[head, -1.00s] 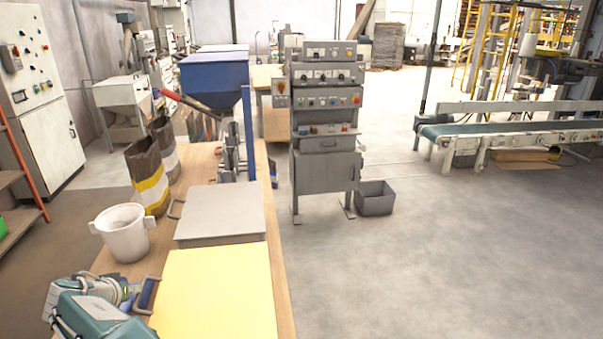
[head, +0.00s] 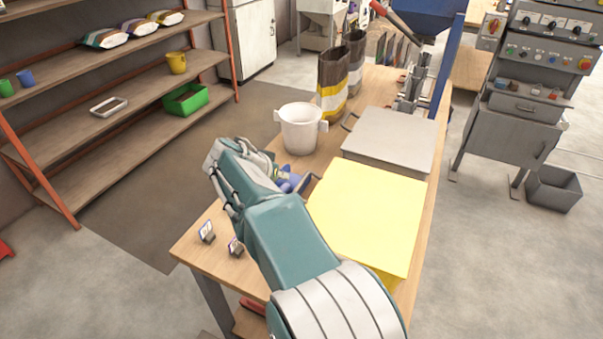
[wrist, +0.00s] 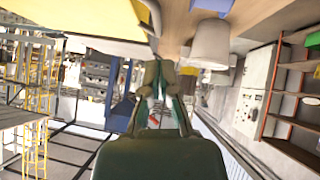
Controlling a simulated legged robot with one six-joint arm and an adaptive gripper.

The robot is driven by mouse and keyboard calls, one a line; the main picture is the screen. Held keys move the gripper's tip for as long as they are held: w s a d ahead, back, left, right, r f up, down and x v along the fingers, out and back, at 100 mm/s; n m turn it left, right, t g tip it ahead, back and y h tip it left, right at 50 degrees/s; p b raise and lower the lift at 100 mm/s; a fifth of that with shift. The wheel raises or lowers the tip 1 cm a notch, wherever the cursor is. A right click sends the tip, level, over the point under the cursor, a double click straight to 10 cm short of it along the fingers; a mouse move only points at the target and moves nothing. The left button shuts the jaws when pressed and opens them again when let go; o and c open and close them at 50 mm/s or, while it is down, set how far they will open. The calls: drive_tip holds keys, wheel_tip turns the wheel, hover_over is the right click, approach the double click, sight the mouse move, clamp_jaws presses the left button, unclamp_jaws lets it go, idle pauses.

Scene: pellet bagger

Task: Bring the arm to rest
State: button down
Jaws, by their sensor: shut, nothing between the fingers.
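My teal arm (head: 285,235) is folded over the near-left part of the wooden bench in the head view. The gripper itself cannot be made out there, hidden by the arm. In the wrist view, which is upside down, my gripper (wrist: 158,75) points away over the bench, its fingers together with nothing between them. A white bucket (head: 300,130) stands upright on the bench beyond the arm; it also shows in the wrist view (wrist: 210,45). A blue object (head: 291,180) lies beside the arm, partly hidden by it.
Two striped bags (head: 332,88) stand behind the bucket. Shelves (head: 130,120) are at left, a grey control cabinet (head: 515,120) at right. Floor between shelves and bench is clear.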

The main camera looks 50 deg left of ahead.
drive_tip(key=shift+v, duration=1.85)
drive_tip(key=shift+a, duration=0.1)
drive_tip(key=w+d+r+m+g+h, duration=0.1)
drive_tip(key=w+d+r, duration=0.3)
drive_tip(key=w+d, duration=0.4)
drive_tip(key=w+d+r+m+h, duration=0.1)
drive_tip(key=w+d+r, duration=0.2)
drive_tip(key=w+d, duration=0.55)
drive_tip(key=w+d+r+m+g+h, duration=0.1)
drive_tip(key=d+r, duration=0.1)
drive_tip(key=d, duration=0.8)
drive_tip(key=w+d+r+g, duration=0.1)
drive_tip(key=d+r, duration=0.1)
drive_tip(key=d, duration=0.9)
drive_tip(key=s+d+m, duration=0.1)
drive_tip(key=s+d, duration=0.2)
drive_tip(key=d, duration=0.7)
drive_tip(key=s+d+m, duration=0.1)
drive_tip(key=s+d, duration=0.1)
drive_tip(key=d, duration=0.7)
drive_tip(key=s+d+f+m, duration=0.1)
drive_tip(key=s+d+f, duration=0.5)
drive_tip(key=s+d, duration=0.4)
drive_tip(key=shift+s+d+m, duration=0.2)
drive_tip(key=shift+s+m, duration=0.2)
drive_tip(key=shift+s, duration=0.3)
